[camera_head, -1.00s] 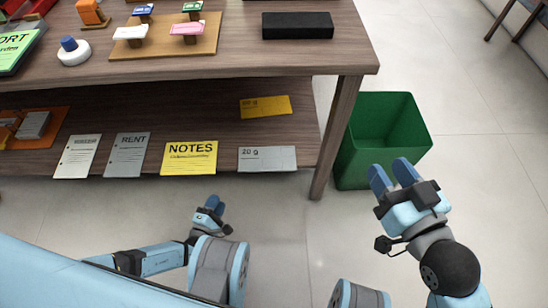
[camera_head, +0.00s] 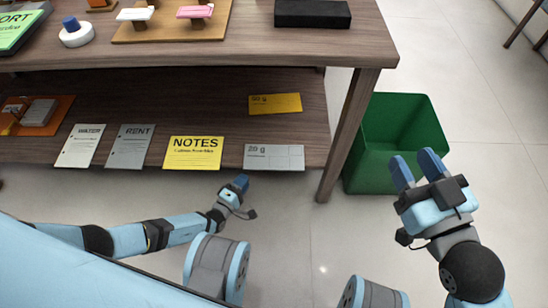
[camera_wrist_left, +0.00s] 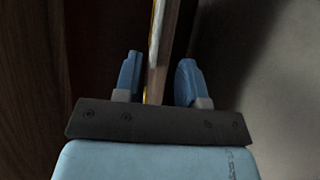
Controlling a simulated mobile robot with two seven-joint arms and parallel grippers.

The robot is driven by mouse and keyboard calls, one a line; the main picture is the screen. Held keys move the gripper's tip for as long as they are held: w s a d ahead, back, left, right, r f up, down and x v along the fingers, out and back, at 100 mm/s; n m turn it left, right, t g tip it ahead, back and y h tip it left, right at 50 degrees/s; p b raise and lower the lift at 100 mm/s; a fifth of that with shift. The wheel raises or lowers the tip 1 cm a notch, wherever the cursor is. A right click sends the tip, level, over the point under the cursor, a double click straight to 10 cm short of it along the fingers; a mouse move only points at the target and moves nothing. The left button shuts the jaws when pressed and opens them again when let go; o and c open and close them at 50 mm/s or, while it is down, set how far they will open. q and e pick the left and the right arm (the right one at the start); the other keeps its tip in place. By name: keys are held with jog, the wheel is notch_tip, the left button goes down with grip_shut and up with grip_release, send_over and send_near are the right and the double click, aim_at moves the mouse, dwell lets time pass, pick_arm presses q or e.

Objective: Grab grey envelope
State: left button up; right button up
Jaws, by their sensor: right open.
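A light grey envelope marked "20 g" (camera_head: 274,157) lies flat at the front edge of the lower shelf, right of the yellow NOTES sheet (camera_head: 193,152). My left gripper (camera_head: 240,183) is just in front of the shelf, near the envelope's left front corner, apart from it in the head view. In the left wrist view its two blue fingers (camera_wrist_left: 156,82) stand apart, with the shelf edge and a thin yellowish strip seen between them. I cannot tell whether the envelope is among these. My right gripper (camera_head: 418,172) is open and empty beside the green bin.
A yellow envelope (camera_head: 275,103) lies behind the grey one. The table leg (camera_head: 350,135) and green bin (camera_head: 398,145) stand to the right. The upper tabletop (camera_head: 230,55) overhangs the shelf.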

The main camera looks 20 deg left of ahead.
pick_arm(q)
jog(key=x, duration=0.1)
jog(key=b+x, duration=0.1)
jog(key=x, duration=0.2)
jog(key=shift+w+d+r+b, duration=0.2)
jog(key=shift+w+d+b, duration=0.1)
jog(key=shift+d, duration=0.1)
grip_shut()
pick_arm(e)
jog(key=shift+w+d+n+t, duration=0.25)
jog(key=shift+w+n+t, duration=0.1)
jog(key=shift+n, duration=0.35)
